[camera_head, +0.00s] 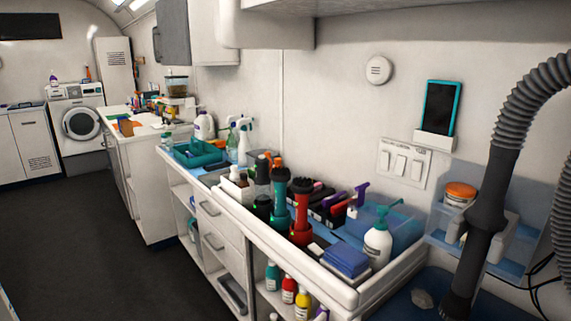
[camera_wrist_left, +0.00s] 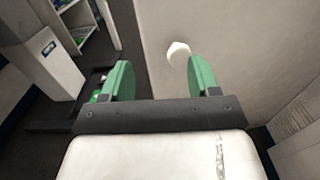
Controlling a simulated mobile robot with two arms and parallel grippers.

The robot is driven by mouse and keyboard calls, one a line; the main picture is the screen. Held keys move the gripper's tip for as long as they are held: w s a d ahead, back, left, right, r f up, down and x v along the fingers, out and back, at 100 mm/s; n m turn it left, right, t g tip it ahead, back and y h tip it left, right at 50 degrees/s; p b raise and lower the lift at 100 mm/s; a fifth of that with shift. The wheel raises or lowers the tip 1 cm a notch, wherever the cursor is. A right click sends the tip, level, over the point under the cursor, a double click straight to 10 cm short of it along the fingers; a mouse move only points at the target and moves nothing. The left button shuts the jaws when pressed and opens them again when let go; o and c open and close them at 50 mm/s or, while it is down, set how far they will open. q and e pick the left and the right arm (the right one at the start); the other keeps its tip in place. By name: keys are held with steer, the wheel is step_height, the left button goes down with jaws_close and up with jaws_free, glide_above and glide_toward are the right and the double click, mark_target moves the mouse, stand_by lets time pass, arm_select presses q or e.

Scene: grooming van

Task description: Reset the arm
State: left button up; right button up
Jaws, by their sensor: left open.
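My left gripper (camera_wrist_left: 159,82) shows in the left wrist view. Its two green fingers stand wide apart, and nothing is held between them. Behind the fingers are a pale wall or panel with a small white round object (camera_wrist_left: 178,52) on it and the dark floor. Neither of my arms shows in the head view. My right gripper is in neither view.
In the head view a white counter (camera_head: 340,292) holds a teal flashlight (camera_head: 280,195), a red flashlight (camera_head: 301,212), a pump bottle (camera_head: 378,240) and blue cloths (camera_head: 346,260). A grey hose (camera_head: 490,200) hangs at right. Dark floor (camera_head: 70,230) is clear at left.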

arm_select(q)
steer(key=s+a+f+n+g+h+p, duration=0.25)
steer(key=s+a+f+g, duration=0.2)
steer(key=f, duration=0.45)
steer(key=s+a+f+n+g+h+p, duration=0.3)
steer(key=s+n, duration=0.5)
steer(key=n, duration=0.3)
steer(key=s+a+f+n+g+h+p, duration=0.3)
steer(key=s+n, duration=0.6)
steer(key=n, duration=0.3)
step_height(320, 180, down, 3)
steer(key=g+h+p, duration=0.1)
steer(key=g+h, duration=0.1)
steer(key=shift+s+f+g, duration=0.15)
steer(key=shift+s+g, duration=0.05)
steer(key=shift+g, duration=0.15)
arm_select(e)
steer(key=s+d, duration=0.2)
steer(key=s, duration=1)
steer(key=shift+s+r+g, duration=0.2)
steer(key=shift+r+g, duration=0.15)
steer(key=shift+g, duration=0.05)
arm_select(q)
steer(key=shift+a+n+h, duration=0.1)
steer(key=shift+n+h, duration=0.15)
stand_by(1.3)
